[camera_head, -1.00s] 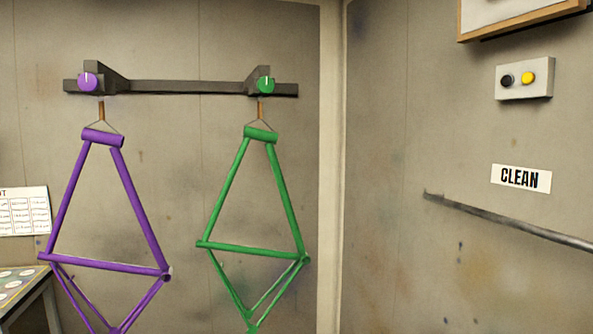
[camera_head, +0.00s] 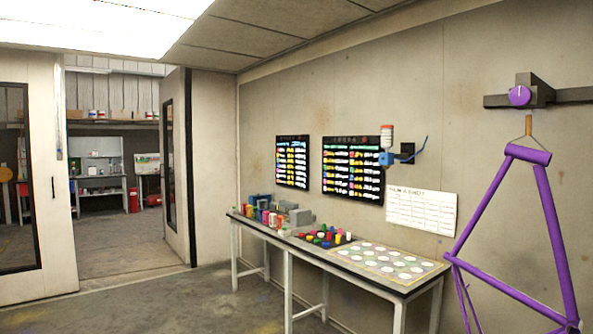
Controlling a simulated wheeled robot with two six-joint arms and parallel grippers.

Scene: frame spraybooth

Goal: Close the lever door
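A doorway at the left opens into another room. Its right door leaf (camera_head: 176,165), pale with a narrow dark window, stands swung open at the right side of the opening. The left door leaf (camera_head: 48,230), pale with a large dark-framed window, stands at the left edge and carries a small dark handle (camera_head: 53,187). A thin upright grey-blue part (camera_head: 58,138) shows near its upper edge; I cannot tell whether it is a lever. Neither of my grippers is in view.
A long workbench (camera_head: 400,287) with bottles, cups and paint discs runs along the right wall. A purple bicycle frame (camera_head: 484,210) hangs at the far right. The grey floor (camera_head: 150,300) before the doorway is clear.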

